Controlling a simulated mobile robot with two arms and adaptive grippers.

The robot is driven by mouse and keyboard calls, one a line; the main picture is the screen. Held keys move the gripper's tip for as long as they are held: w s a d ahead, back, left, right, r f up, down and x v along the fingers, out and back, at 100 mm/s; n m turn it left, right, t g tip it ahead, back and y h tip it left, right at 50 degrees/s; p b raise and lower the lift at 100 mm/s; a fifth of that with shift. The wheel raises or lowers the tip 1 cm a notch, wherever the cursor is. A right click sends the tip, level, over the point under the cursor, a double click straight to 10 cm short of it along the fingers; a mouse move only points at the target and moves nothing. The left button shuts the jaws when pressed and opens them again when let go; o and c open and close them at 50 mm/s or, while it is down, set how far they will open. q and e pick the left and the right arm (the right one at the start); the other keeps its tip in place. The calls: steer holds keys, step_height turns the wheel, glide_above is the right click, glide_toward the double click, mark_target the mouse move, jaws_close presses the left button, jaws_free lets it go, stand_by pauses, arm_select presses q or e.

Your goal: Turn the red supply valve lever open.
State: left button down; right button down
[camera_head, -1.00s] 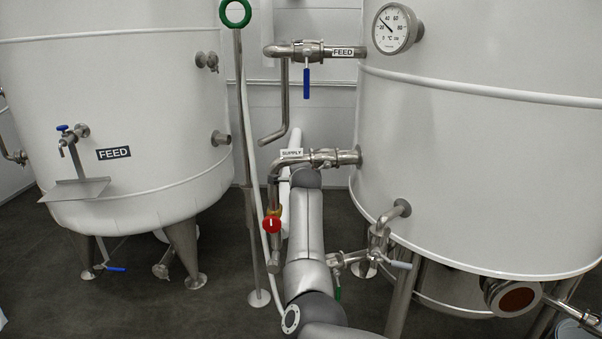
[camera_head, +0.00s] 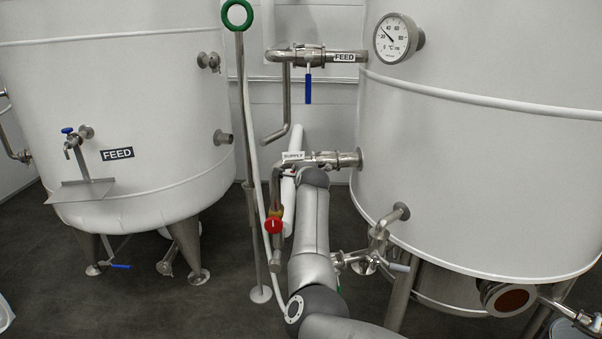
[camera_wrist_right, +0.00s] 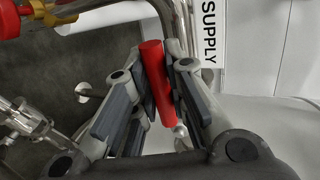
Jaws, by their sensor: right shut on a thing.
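The red supply valve lever (camera_wrist_right: 157,82) shows in the right wrist view as a red bar between the fingers of my right gripper (camera_wrist_right: 155,105). The gripper is shut on it. My left gripper is in neither view.
A round red knob (camera_head: 273,226) sits on the pipe left of my arm. A FEED valve with a blue lever (camera_head: 308,88) is above. A lower outlet valve (camera_head: 376,250) is close to the right of my arm. Large white tanks (camera_head: 480,160) stand on both sides.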

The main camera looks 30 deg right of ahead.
steer(key=shift+r, duration=0.15)
steer(key=c, duration=1.6)
jaws_free()
steer(key=shift+d, duration=0.1)
steer(key=shift+o, duration=0.8)
steer(key=v, duration=0.7)
steer(key=shift+s, duration=0.2)
